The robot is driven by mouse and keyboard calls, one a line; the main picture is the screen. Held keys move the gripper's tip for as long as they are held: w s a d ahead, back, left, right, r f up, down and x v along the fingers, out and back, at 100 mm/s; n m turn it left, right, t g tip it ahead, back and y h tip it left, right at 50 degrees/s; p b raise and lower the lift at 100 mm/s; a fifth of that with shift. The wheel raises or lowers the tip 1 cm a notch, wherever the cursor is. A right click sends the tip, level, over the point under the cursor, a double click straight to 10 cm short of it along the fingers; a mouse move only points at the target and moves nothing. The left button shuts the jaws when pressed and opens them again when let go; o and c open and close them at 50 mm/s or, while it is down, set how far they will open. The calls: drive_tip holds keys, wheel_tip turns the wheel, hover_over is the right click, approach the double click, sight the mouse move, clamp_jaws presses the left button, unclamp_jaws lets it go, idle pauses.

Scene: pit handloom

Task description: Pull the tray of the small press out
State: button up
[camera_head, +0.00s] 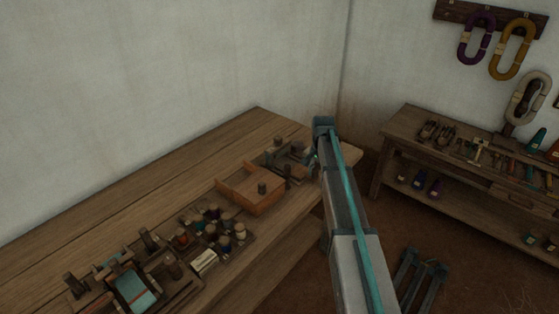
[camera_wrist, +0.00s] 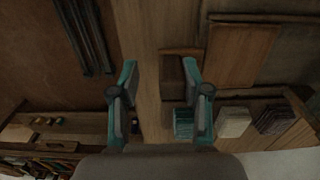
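An open orange-brown wooden tray (camera_head: 252,190) with a dark round knob sits on the long bench in the head view. Dark wooden fittings (camera_head: 285,155) stand just behind it; I cannot tell for sure whether they are the small press. My arm reaches past the bench's right end, and it hides my gripper's fingers in the head view. In the wrist view my gripper (camera_wrist: 158,72) is open and empty, its two teal-tipped fingers spread above a wooden plank. A small wooden block-like part (camera_wrist: 176,78) shows by the right finger, and a flat brown board lies farther right.
The long bench (camera_head: 120,190) also bears a rack of several bobbins (camera_head: 215,225) and a teal-and-red device (camera_head: 133,288). A tool bench (camera_head: 450,150) stands at the right, with coiled hanks on the wall above. Dark bars (camera_head: 420,280) stand on the floor between the benches.

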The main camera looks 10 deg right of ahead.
idle(0.4)
drive_tip(key=shift+w+a, duration=0.2)
drive_tip(key=shift+w, duration=0.05)
drive_tip(key=shift+o, duration=0.3)
drive_tip(key=shift+o, duration=0.5)
drive_tip(key=shift+r, duration=0.15)
drive_tip(key=shift+r+p, duration=1.9)
drive_tip(key=shift+r, duration=1.25)
